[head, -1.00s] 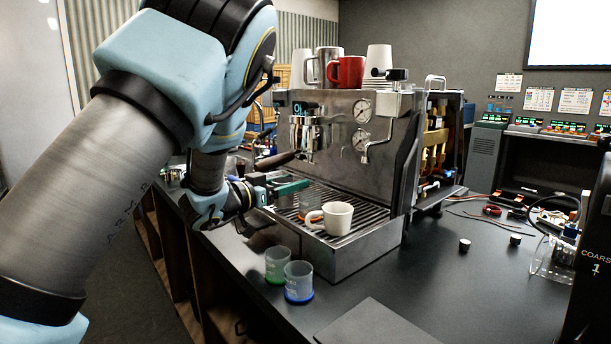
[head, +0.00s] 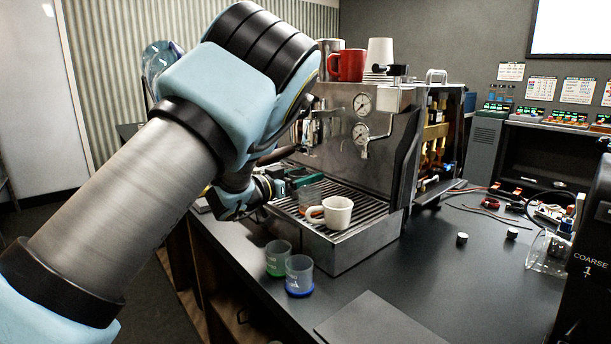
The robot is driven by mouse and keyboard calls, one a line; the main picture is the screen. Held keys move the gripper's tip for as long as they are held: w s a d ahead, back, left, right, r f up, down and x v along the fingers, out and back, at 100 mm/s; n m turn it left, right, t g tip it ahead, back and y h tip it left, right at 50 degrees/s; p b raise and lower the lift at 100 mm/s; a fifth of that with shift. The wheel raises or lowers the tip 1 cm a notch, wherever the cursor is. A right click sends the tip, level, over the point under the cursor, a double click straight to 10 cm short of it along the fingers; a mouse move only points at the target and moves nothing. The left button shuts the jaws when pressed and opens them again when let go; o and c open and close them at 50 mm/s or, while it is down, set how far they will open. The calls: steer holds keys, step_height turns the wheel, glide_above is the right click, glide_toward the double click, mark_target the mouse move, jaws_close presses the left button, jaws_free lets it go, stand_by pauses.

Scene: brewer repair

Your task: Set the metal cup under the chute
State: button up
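A metal mug (head: 327,58) stands on top of the espresso machine, partly hidden by my arm and the red mug. It is the only metal cup I can make out. My gripper (head: 294,183) is low at the left side of the machine, well below that mug, by the drip tray. Its green fingers show, but not whether they are apart. A clear cup with an orange base (head: 311,196) is close beside the fingertips; I cannot tell if they touch it. A black grinder (head: 585,255) marked "COARSE" is cut off at the right edge; its chute is not visible.
A white cup (head: 338,212) stands on the drip tray (head: 350,238). Green-based (head: 278,258) and blue-based (head: 299,276) clear cups stand on the counter in front. A red mug (head: 347,65) is on the machine. The counter at centre right (head: 430,280) is mostly clear.

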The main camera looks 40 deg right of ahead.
steer(key=o, duration=0.3)
steer(key=shift+o, duration=0.2)
steer(key=shift+r, duration=0.2)
steer(key=shift+a+f, duration=0.1)
steer(key=shift+a, duration=0.2)
steer(key=a+b, duration=0.3)
steer(key=a, duration=0.8)
steer(key=shift+s+a+b, duration=0.15)
steer(key=shift+a+b, duration=0.05)
steer(key=shift+b, duration=0.15)
